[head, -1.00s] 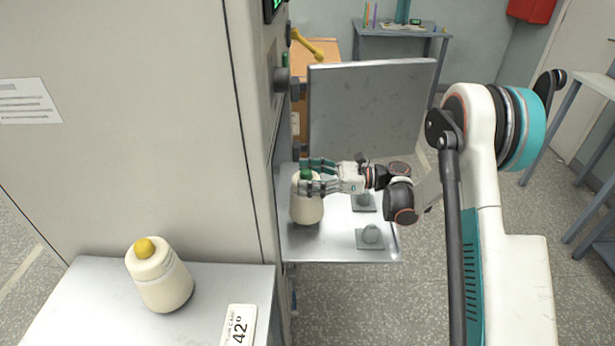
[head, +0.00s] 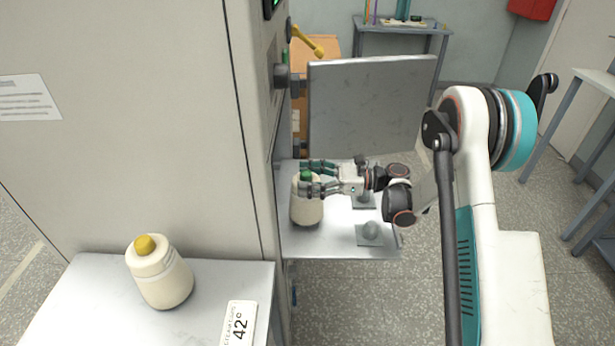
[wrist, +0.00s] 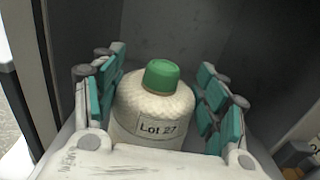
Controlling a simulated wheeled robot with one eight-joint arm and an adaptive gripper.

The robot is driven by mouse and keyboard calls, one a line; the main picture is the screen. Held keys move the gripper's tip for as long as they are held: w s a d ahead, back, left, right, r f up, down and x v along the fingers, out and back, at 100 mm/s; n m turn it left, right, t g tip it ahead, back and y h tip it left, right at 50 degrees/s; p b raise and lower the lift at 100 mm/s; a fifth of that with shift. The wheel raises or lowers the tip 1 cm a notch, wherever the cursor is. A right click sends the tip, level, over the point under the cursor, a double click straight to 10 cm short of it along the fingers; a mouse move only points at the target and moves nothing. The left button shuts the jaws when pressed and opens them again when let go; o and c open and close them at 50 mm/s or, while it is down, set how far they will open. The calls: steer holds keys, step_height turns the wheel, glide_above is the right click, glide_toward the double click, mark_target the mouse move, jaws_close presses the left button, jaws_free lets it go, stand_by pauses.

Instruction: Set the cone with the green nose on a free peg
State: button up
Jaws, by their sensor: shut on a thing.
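The cream cone with the green nose (head: 306,210) stands upright at the left of the metal tray (head: 335,246), close to the machine's side. In the wrist view the cone (wrist: 150,108) shows its green nose and a "Lot 27" label between the finger pads. My gripper (head: 306,180) is shut on the cone near its top, coming from the right. Two grey pegs on square bases show on the tray: one near the front (head: 370,232) and one farther back (head: 364,200), partly behind my wrist. Whether a peg is under the cone is hidden.
A cone with a yellow nose (head: 160,272) stands on a metal shelf (head: 85,310) at the front left, beside a "42°" card (head: 238,322). The tall machine cabinet (head: 130,120) borders the tray's left. An upright grey panel (head: 370,110) stands behind the tray.

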steer(key=shift+f, duration=0.1)
steer(key=o, duration=1.8)
steer(key=d, duration=1.2)
steer(key=shift+s, duration=0.25)
